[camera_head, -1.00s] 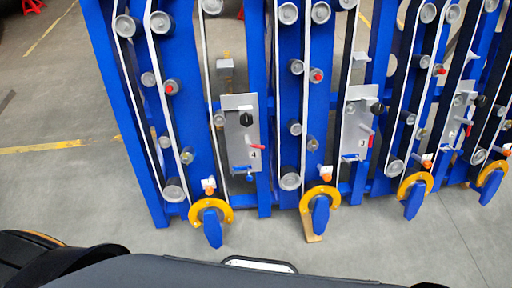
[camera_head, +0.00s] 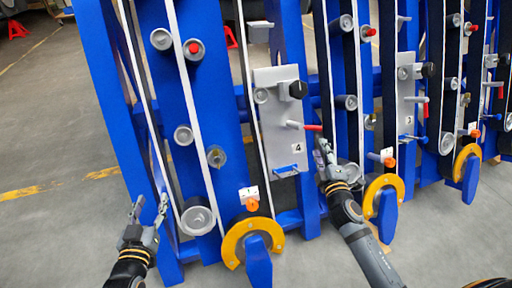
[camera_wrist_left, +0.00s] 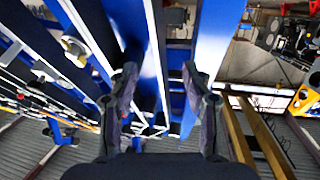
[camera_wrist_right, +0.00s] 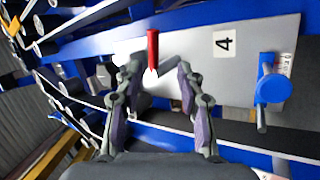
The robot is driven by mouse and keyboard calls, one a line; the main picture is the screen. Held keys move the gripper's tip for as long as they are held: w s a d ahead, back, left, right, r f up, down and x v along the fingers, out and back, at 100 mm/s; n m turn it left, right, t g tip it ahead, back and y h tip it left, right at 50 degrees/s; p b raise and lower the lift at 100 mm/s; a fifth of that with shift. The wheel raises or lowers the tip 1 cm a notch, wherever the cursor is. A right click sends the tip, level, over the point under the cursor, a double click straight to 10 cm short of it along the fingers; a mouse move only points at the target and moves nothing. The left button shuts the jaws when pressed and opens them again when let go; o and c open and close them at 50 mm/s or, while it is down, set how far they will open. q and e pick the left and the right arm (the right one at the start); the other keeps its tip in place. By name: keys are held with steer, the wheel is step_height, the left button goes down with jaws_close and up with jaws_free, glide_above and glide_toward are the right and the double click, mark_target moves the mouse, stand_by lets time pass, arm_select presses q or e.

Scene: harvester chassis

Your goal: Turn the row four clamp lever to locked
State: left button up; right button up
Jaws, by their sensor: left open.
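The row four panel (camera_head: 268,120) is a grey plate marked "4" at the middle of the head view. A red-tipped lever (camera_head: 308,127) sticks out of it, pointing right; it also shows in the right wrist view (camera_wrist_right: 152,48). A blue handle (camera_head: 285,171) sits below it, also in the right wrist view (camera_wrist_right: 270,84). No marking names the clamp lever. My right gripper (camera_head: 322,149) is open just below the red tip; in its wrist view (camera_wrist_right: 158,68) the tip lies between and beyond the fingertips. My left gripper (camera_head: 150,207) is open and empty at lower left, beside the frame.
A black knob (camera_head: 298,89) is at the panel's upper right. Rollers and belts run along the blue frame (camera_head: 93,100). A yellow ring with a blue paddle (camera_head: 257,262) stands out below the panel. The row three panel (camera_head: 405,100) is to the right. Open floor lies left.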

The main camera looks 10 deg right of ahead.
mark_target(312, 128)
steer(key=w, duration=0.2)
steer(key=w+r+p, duration=0.1)
steer(key=w, duration=0.2)
steer(key=shift+r, duration=0.15)
arm_select(q)
steer(key=s+f+g, duration=0.6)
steer(key=s+f, duration=0.1)
steer(key=f, duration=0.5)
steer(key=shift+s+d+p, duration=0.25)
steer(key=shift+d+p, duration=0.05)
steer(key=shift+p, duration=0.15)
arm_select(e)
steer(key=w, duration=0.5)
steer(key=shift+w+d, duration=0.2)
steer(key=shift+d, duration=0.05)
jaws_close()
